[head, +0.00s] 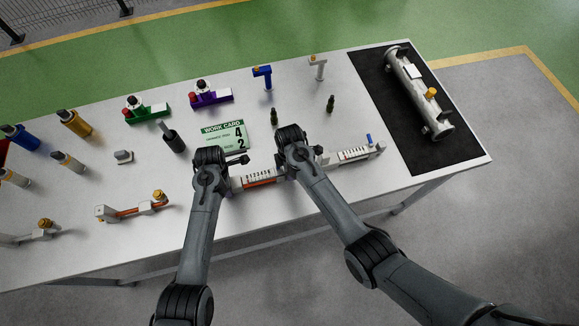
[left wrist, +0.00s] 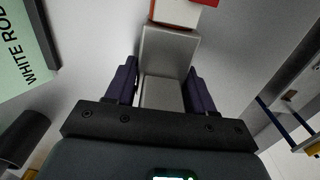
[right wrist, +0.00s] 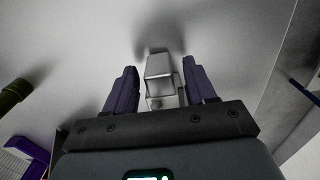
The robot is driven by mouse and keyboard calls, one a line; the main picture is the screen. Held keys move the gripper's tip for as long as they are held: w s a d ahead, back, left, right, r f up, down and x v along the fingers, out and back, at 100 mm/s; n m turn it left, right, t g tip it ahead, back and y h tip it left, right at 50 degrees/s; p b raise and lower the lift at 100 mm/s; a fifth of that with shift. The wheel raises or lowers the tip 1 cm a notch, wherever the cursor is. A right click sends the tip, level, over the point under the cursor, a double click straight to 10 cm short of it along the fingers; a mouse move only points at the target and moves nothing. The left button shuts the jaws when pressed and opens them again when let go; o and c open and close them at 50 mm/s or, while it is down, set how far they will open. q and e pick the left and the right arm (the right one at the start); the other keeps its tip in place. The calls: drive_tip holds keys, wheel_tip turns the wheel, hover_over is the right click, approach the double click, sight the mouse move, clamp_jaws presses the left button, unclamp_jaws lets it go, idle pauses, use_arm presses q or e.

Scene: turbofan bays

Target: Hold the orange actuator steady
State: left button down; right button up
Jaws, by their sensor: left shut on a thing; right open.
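The orange actuator (head: 262,183) lies near the front edge of the table, a pale body with a numbered scale and an orange-red strip. My left gripper (left wrist: 160,82) is shut on a grey block (left wrist: 168,55) that appears to be its left end; a white and orange-red part (left wrist: 185,12) shows just beyond. My right gripper (right wrist: 159,80) is open, its fingers on either side of a small grey block (right wrist: 159,68), with gaps visible. In the head view my forearms and wrists hide both fingertips and the actuator's ends.
A similar scaled unit with a blue lever (head: 369,139) lies to the right. A work card (head: 224,135) lies behind my left wrist. A dark mat (head: 400,120) holds a metal cylinder (head: 417,95). An orange-striped linkage (head: 130,211) lies at front left.

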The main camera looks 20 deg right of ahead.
drive_tip(key=shift+c, duration=0.4)
clamp_jaws()
drive_tip(key=d, duration=0.5)
drive_tip(key=shift+d, duration=0.1)
drive_tip(key=shift+o, duration=0.4)
unclamp_jaws()
drive_tip(key=shift+r, duration=0.15)
wheel_tip(320, 180, up, 12)
